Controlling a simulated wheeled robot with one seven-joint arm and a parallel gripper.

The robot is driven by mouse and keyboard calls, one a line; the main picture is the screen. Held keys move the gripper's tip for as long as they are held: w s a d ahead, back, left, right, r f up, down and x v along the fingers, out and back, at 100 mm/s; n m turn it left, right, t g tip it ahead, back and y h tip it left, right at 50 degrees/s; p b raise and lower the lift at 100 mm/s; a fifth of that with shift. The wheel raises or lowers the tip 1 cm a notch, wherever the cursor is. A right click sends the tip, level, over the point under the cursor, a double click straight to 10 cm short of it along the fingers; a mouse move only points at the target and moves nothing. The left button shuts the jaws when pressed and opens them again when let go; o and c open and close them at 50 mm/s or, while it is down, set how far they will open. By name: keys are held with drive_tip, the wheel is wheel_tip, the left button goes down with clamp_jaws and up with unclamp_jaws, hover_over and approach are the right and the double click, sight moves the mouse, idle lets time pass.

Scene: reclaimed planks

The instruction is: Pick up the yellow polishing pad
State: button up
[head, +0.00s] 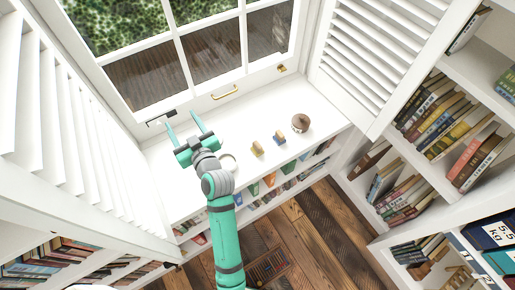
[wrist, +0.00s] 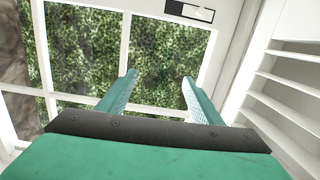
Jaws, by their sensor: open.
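A small yellow block-like thing (head: 257,148), which looks like the yellow polishing pad, rests on the white window sill shelf (head: 165,188) in the head view. My gripper (head: 181,116) is to its left and closer to the window, well apart from it. The gripper's two teal fingers are spread with nothing between them. The wrist view shows the same open fingers (wrist: 160,77) against the window panes and greenery. The pad is not in the wrist view.
A small blue and tan block (head: 279,137) and a brown round pot-like thing (head: 300,123) stand right of the pad. A white round thing (head: 229,162) is left of it, close beside my arm. White shutters (head: 375,55) and bookshelves (head: 440,165) bound the right side.

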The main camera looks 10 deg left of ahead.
drive_tip(key=w+a+r+n+g+y, duration=0.1)
drive_tip(key=w+a+r+n+g, duration=0.1)
drive_tip(key=a+n+g, duration=0.4)
drive_tip(key=n+g+h, duration=0.6)
drive_tip(key=n+h, duration=0.6)
drive_tip(key=h, duration=0.1)
hover_over(257, 145)
wheel_tip(257, 145, down, 9)
drive_tip(key=shift+s+d+f, duration=0.15)
drive_tip(key=shift+d+f, duration=0.05)
drive_tip(key=shift+f, duration=0.25)
drive_tip(key=f, duration=1)
drive_tip(key=shift+a, duration=0.25)
